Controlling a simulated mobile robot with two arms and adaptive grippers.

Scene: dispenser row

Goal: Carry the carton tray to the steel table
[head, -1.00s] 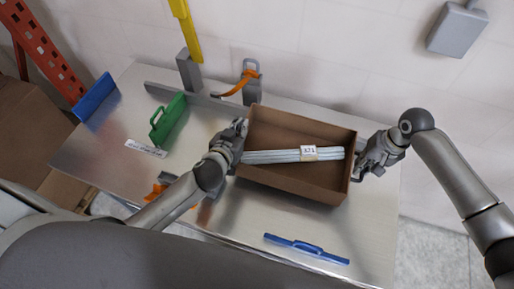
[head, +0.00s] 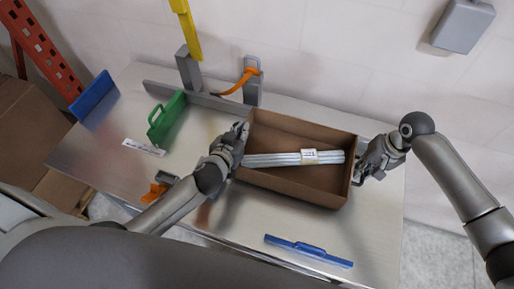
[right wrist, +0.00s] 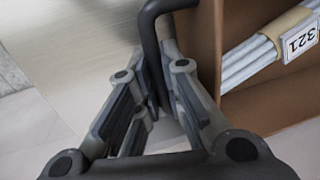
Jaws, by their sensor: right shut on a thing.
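The brown carton tray (head: 285,128) is at the middle of the steel table (head: 215,225), level; I cannot tell whether it touches the top. A bundle of pale rods with a paper band (head: 309,157) lies in it, and the band reads 321 in the right wrist view (right wrist: 299,40). My right gripper (head: 364,173) is at the tray's right end. In the right wrist view (right wrist: 160,108) it is shut on a dark handle (right wrist: 152,45) beside the tray wall (right wrist: 209,45). My left gripper (head: 240,133) is at the tray's left end; its fingers are too small to read.
A blue handled bar (head: 308,250) lies at the table's front. A green handled plate (head: 167,118) and a blue plate (head: 94,97) stand at the left. Grey posts, one with an orange strap (head: 240,82), stand behind. An orange-and-grey item (head: 157,190) is near the left front.

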